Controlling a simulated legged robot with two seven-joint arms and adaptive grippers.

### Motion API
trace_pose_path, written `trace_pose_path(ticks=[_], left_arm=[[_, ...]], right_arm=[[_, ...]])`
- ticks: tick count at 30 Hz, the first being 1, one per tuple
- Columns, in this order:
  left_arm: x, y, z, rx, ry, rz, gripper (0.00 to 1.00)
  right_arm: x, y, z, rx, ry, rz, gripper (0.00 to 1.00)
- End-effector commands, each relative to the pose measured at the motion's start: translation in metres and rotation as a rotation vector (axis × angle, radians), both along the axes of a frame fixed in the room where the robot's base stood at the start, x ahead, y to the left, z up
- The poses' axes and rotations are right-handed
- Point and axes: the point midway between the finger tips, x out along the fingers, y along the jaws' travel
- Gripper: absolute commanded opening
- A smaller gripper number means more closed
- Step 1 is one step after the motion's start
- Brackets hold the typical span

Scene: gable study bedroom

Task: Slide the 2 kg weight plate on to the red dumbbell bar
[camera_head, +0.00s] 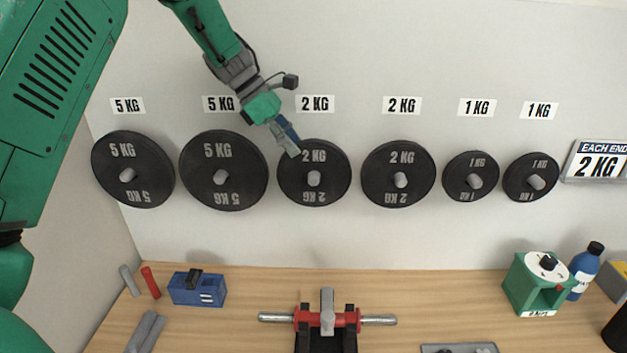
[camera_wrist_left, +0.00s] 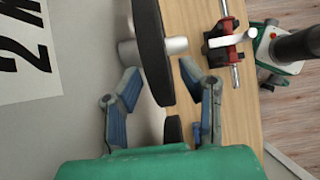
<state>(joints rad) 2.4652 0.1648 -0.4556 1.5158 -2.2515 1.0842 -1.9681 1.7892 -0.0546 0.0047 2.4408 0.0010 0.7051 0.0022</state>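The near 2 kg weight plate (camera_head: 330,188), a black disc marked "2 KG", hangs on a grey wall peg (camera_head: 313,178) under the left of two "2 KG" labels. My left gripper (camera_head: 291,150) is at its upper left rim. In the left wrist view the plate (camera_wrist_left: 153,50) stands edge-on between the two parted fingers, with gaps visible on both sides. The red dumbbell bar (camera_head: 312,319) lies level in a black stand on the bench, with bare silver ends and a grey clamp arm (camera_head: 327,300) over its middle. My right gripper is not in view.
A second 2 kg plate (camera_head: 378,180), 5 kg plates (camera_head: 222,193) and 1 kg plates (camera_head: 470,188) hang alongside. The wooden bench (camera_head: 245,320) holds a blue box (camera_head: 205,290), a green device (camera_head: 527,285) and a blue bottle (camera_head: 584,268). A sign (camera_head: 597,162) reads "EACH END 2 KG".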

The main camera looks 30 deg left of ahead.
Motion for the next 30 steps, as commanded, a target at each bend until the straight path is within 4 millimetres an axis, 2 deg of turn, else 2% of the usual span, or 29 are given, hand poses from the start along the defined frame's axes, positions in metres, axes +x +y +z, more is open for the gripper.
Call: trace_pose_path(ticks=[1, 2, 3, 25, 30], left_arm=[[-0.0001, 0.002, -0.001, -0.001, 0.0, 0.001, 0.15], [-0.0001, 0.0029, -0.0013, -0.002, 0.001, 0.001, 0.05], [-0.0001, 0.0037, -0.0017, -0.003, 0.001, 0.001, 0.0], [-0.0013, 0.0058, -0.0006, 0.002, 0.005, 0.004, 0.0], [-0.0071, 0.0021, -0.001, 0.001, 0.005, 0.002, 0.0]], right_arm=[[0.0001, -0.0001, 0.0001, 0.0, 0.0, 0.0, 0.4], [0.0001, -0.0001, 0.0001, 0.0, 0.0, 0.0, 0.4], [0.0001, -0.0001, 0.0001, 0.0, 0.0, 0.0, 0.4], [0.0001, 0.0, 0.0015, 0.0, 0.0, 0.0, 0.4], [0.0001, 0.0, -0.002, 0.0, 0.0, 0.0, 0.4]])
